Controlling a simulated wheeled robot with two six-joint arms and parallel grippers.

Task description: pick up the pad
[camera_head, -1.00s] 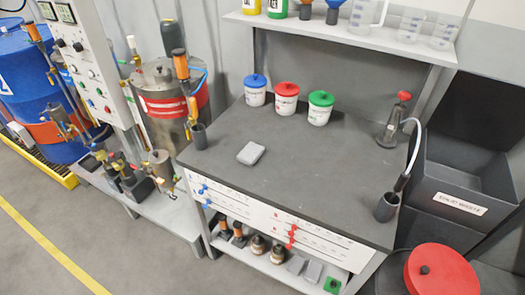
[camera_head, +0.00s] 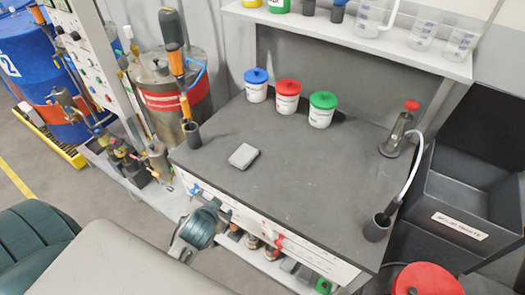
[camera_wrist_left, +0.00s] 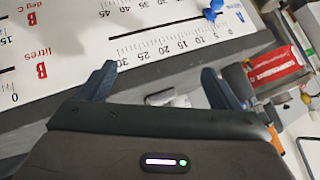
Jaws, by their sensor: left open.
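A small grey pad (camera_head: 243,156) lies flat on the dark grey bench top (camera_head: 290,185), left of its middle. My left gripper (camera_head: 201,226) is in front of the bench's front edge in the head view, nearer than the pad and apart from it. In the left wrist view, my left gripper (camera_wrist_left: 163,85) is open, with nothing between its two fingers. Behind it there is the white scale panel on the bench front. The pad does not show in the left wrist view. My right gripper is in no view.
Blue (camera_head: 256,85), red (camera_head: 287,97) and green-lidded (camera_head: 322,109) tubs stand at the bench's back. A dark cup (camera_head: 192,135) stands at the left edge. A hose holder (camera_head: 376,228) is at the right front. The bench around the pad is clear.

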